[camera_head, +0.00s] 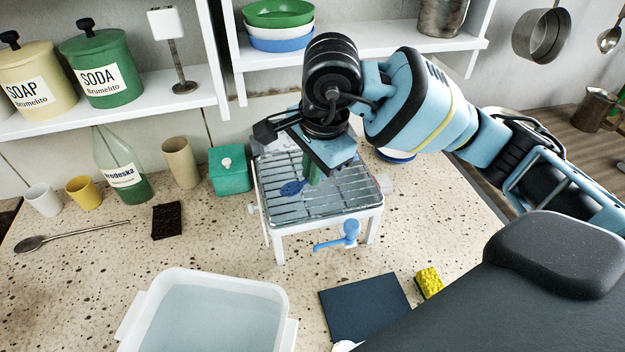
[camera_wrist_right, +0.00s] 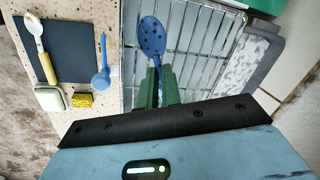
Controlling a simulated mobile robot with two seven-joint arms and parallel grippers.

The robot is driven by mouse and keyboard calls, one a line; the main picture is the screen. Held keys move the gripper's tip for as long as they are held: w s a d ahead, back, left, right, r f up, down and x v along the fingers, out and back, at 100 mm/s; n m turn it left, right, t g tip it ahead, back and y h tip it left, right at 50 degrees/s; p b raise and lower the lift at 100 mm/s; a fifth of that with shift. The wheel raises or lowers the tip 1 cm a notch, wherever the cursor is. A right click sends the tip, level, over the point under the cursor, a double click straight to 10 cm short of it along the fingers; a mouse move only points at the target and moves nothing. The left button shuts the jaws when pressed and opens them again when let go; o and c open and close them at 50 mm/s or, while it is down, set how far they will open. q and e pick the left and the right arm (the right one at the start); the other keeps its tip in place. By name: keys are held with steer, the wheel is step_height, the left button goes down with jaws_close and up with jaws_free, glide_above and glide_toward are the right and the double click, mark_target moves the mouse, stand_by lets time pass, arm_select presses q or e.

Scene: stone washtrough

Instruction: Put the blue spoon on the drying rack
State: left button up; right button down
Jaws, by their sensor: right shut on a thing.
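The blue spoon (camera_head: 292,188) is in my right gripper (camera_head: 313,172), over the wire drying rack (camera_head: 345,198). In the right wrist view its speckled, perforated bowl (camera_wrist_right: 152,38) sticks out beyond the green fingers of the right gripper (camera_wrist_right: 159,88), which are shut on its handle. The rack bars (camera_wrist_right: 200,45) lie behind the spoon. I cannot tell whether the spoon touches them. The rest of the handle is hidden by the gripper. My left gripper is not in view.
A green box (camera_head: 230,172) stands left of the rack. A water-filled white basin (camera_head: 290,290), dark mat (camera_head: 365,308) and yellow sponge (camera_head: 428,282) are in front. A shelf (camera_head: 380,40) hangs above.

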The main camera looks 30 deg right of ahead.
mark_target(310, 195)
steer(key=shift+s+a+f, duration=0.1)
steer(key=shift+f, duration=1.4)
steer(key=shift+f, duration=0.2)
steer(key=c, duration=1.6)
jaws_free()
steer(key=r, duration=0.4)
steer(key=s+r, duration=0.1)
steer(key=r, duration=0.3)
steer(key=s+r, duration=0.1)
steer(key=r, duration=0.3)
steer(key=shift+s+d+r+p, duration=0.1)
steer(key=shift+d+p, duration=0.1)
steer(key=shift+p, duration=0.2)
